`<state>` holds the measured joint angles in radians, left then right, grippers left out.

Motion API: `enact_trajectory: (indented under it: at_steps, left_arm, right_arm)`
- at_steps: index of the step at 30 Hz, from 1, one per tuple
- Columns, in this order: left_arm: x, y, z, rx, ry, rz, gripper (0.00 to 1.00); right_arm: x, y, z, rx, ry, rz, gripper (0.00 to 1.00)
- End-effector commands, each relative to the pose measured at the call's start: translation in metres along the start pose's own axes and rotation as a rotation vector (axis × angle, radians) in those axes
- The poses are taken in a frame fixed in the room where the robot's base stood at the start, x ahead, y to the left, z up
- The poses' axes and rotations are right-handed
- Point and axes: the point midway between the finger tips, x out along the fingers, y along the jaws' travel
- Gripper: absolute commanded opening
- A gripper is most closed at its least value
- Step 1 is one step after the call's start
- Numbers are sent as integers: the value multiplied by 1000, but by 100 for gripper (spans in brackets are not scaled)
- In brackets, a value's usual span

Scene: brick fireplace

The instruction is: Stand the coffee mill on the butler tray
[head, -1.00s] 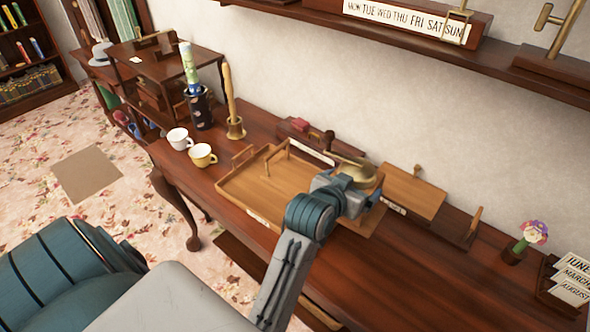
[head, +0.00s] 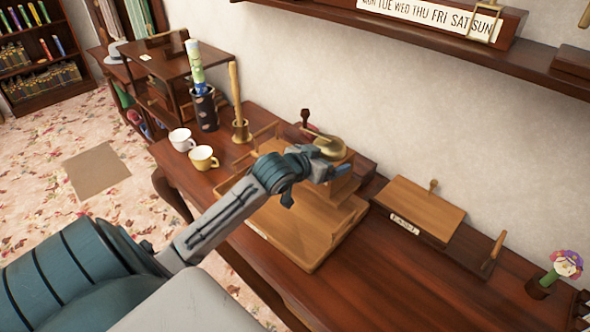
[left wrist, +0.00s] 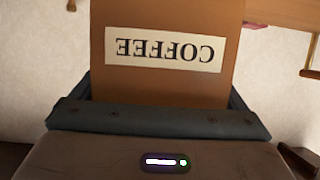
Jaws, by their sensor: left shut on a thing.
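The coffee mill (head: 343,187) is a wooden box with a brass domed top and a dark-knobbed crank. My left gripper (head: 333,170) is shut on it. In the left wrist view the mill (left wrist: 165,85) fills the space between the fingers, its COFFEE label upside down. The butler tray (head: 300,256) is a wooden tray with raised handles on the table. The mill is over the tray's right part in the head view. The arm hides part of the tray, and I cannot tell whether the mill's base touches it. My right gripper is not in view.
A white cup (head: 182,140) and a yellow cup (head: 203,158) stand left of the tray. A dark holder (head: 205,108) and a brass-based candle-like stick (head: 241,130) stand behind them. A labelled wooden box (head: 420,208) lies to the right. A shelf (head: 440,42) overhangs the wall side.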

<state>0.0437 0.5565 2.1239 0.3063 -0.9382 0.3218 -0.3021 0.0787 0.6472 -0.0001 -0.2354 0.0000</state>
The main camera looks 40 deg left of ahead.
Motion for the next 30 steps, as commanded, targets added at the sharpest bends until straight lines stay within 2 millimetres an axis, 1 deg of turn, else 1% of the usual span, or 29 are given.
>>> enact_trajectory:
  at_steps: [2, 5, 9, 15, 21, 24, 30]
  left_arm:
    - [4, -1, 9, -2, -2, 0, 48]
    - [10, -1, 26, -3, -3, -1, 48]
    - [18, -1, 45, -1, -1, 0, 48]
    - [25, -1, 61, 0, -1, 0, 48]
    - [35, -1, 84, 1, 0, -1, 48]
    - [36, -1, 88, 1, 2, -1, 48]
    - [36, -1, 88, 2, 3, -1, 48]
  right_arm:
    - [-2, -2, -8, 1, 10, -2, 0]
    - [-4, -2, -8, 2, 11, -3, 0]
    - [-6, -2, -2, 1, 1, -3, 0]
    - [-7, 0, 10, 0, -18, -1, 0]
    - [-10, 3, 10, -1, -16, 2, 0]
    - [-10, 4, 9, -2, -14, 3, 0]
    - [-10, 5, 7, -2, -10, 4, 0]
